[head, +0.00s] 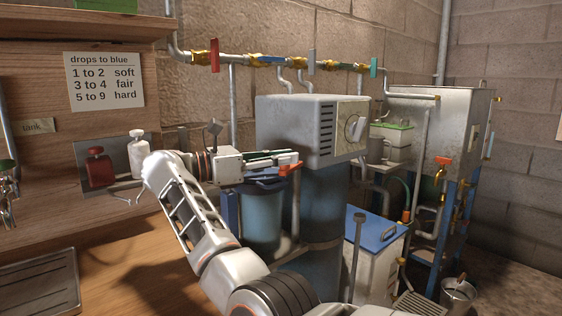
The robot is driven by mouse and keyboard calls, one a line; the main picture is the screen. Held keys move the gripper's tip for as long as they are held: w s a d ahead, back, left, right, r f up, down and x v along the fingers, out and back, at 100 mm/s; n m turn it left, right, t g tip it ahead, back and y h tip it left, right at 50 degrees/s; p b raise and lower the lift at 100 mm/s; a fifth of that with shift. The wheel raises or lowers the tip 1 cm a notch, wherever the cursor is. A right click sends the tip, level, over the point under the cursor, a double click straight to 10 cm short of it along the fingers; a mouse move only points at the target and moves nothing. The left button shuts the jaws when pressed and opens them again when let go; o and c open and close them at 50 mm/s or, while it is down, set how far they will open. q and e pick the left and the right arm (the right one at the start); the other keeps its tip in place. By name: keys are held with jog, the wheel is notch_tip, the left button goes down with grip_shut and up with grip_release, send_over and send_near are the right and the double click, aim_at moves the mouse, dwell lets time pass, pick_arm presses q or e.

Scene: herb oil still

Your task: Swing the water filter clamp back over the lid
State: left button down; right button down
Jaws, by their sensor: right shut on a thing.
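The water filter is the blue cylinder (262,218) with a dark blue lid (262,186), standing below my right gripper. My right gripper (287,160) reaches in from the bottom centre, over the lid. It is shut on the filter clamp, whose orange-red end (290,169) shows at the fingertips beside the lid's right edge. The gripper hides most of the clamp, so I cannot tell how far it lies over the lid. My left gripper is not in view.
A grey control box (312,130) with a dial stands close behind the gripper, on a dark blue tank (325,215). Pipes with coloured valve handles run along the wall above. Red (101,168) and white (138,155) bottles stand left of my arm. A blue-lidded white box (375,240) stands at right.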

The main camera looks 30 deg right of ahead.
dwell(0.3)
jog(key=c, duration=1.9)
grip_release()
notch_tip(320, 180, up, 10)
jog(key=shift+f, duration=0.1)
